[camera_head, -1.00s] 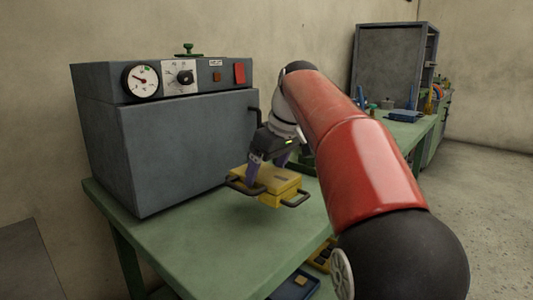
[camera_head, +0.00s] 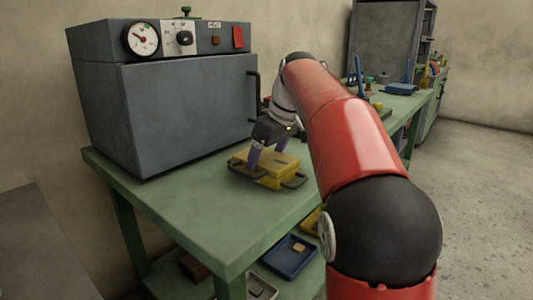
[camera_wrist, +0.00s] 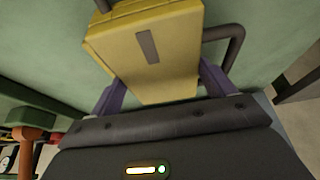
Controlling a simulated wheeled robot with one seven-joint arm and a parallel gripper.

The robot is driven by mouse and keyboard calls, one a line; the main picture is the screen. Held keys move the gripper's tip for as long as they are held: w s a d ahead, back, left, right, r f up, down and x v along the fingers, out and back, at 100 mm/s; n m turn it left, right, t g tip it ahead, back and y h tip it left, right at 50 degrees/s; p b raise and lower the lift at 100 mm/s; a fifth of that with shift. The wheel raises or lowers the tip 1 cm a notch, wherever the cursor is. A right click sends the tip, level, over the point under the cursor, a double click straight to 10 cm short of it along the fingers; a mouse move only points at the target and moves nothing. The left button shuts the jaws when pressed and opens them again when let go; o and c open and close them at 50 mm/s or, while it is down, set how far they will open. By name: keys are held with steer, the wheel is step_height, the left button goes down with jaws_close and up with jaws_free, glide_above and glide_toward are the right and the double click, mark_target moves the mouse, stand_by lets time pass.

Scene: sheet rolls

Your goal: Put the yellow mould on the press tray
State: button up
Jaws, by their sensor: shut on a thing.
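The yellow mould (camera_head: 262,178) is a flat two-part block with dark loop handles. My gripper (camera_head: 266,160) is shut on it, with purple fingers at two opposite sides. The wrist view shows the mould (camera_wrist: 155,50) between the fingers, with a dark strip on its yellow face. The mould is over the green bench (camera_head: 205,215), right of the grey press cabinet (camera_head: 190,110); I cannot tell whether it touches the bench top. The cabinet's front is closed, with a dark handle at its right edge. I cannot make out a press tray.
The bench's front edge is close to the mould. Below are a blue tray (camera_head: 290,258) with a small block and other trays. Bare bench lies in front of the cabinet. A second green bench (camera_head: 402,103) with a blue item and a dark rack (camera_head: 385,45) stands behind right.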

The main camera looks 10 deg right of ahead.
steer(key=o, duration=2)
steer(key=shift+f, duration=0.1)
steer(key=shift+c, duration=0.2)
